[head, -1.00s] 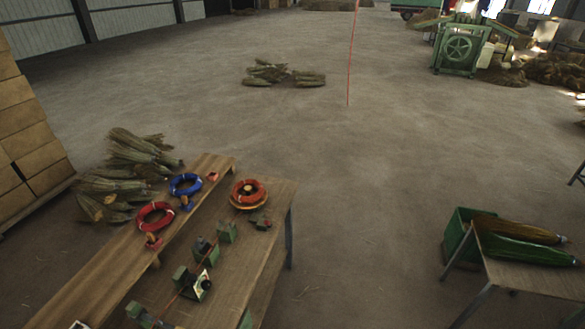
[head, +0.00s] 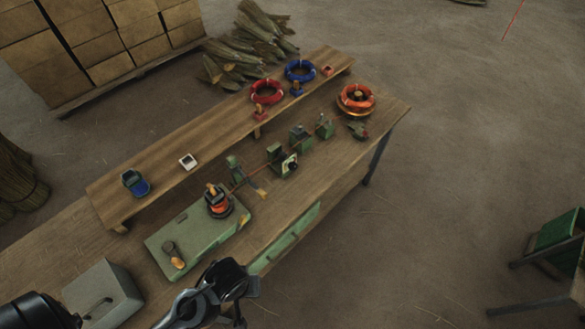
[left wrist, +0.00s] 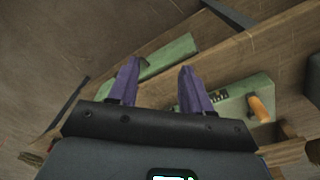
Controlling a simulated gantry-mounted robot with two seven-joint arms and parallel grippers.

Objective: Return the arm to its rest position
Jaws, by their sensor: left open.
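My left gripper (head: 228,290) shows at the bottom of the head view, in front of the workbench (head: 378,128). In the left wrist view its two purple fingers (left wrist: 158,88) are apart with nothing between them. The green winding base (head: 195,238) sits on the bench beyond the gripper. It carries an orange spool (head: 217,206) and an orange-tipped handle (head: 178,262). An orange handle (left wrist: 259,107) also shows in the left wrist view, right of the fingers. My right gripper is not in view.
A raised shelf (head: 220,134) runs along the bench, with a red ring (head: 266,91) and a blue ring (head: 300,70). An orange coil (head: 356,98) sits at the bench's far end. A grey box (head: 103,293) stands at lower left. The floor to the right is largely clear.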

